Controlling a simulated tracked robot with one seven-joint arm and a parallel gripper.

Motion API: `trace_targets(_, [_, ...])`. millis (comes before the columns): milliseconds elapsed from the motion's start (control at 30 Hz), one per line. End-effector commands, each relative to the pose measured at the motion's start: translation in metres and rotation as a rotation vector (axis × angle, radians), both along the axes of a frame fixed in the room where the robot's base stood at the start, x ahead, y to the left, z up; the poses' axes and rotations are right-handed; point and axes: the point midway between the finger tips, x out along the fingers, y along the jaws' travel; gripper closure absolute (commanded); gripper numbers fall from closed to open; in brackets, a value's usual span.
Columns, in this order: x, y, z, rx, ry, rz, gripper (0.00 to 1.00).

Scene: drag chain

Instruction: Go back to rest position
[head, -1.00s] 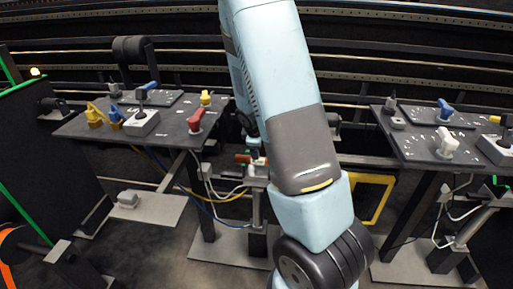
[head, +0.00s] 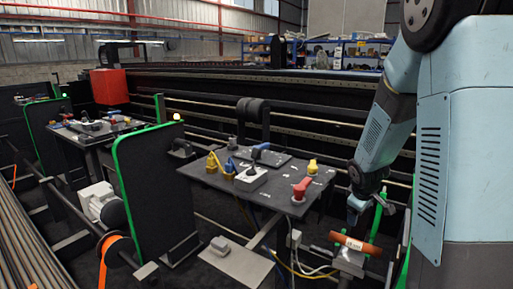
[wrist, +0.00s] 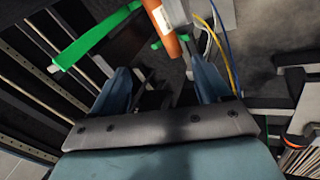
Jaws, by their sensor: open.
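My gripper (head: 371,203) is at the end of my arm on the right side of the head view, pointing down. In the wrist view my gripper (wrist: 163,84) shows two blue fingers spread apart, with nothing held between them. An orange-brown cylinder with a white label (head: 355,245) lies on a small stand just below my gripper in the head view. In the wrist view the cylinder (wrist: 160,22) lies beyond the fingertips, apart from them.
A dark table (head: 226,180) with several coloured handles and switches stands left of my arm. A green-edged black panel (head: 152,190) stands further left. Green bars (wrist: 95,38) lie near the fingers in the wrist view. Cables hang below the table.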

Motion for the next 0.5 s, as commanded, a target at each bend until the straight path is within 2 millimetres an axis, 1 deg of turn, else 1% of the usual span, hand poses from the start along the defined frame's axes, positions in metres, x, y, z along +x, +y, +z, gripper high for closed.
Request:
trace_targets(33, [-0.006,0.002,0.014,0.019,-0.016,-0.026,0.23])
trace_targets(100, [-0.014,0.006,0.031,0.047,-0.030,-0.068,0.23])
trace_targets(267, [-0.037,0.016,0.067,0.108,-0.060,-0.155,0.23])
trace_targets(500, [-0.077,0.033,0.116,0.203,-0.097,-0.273,0.23])
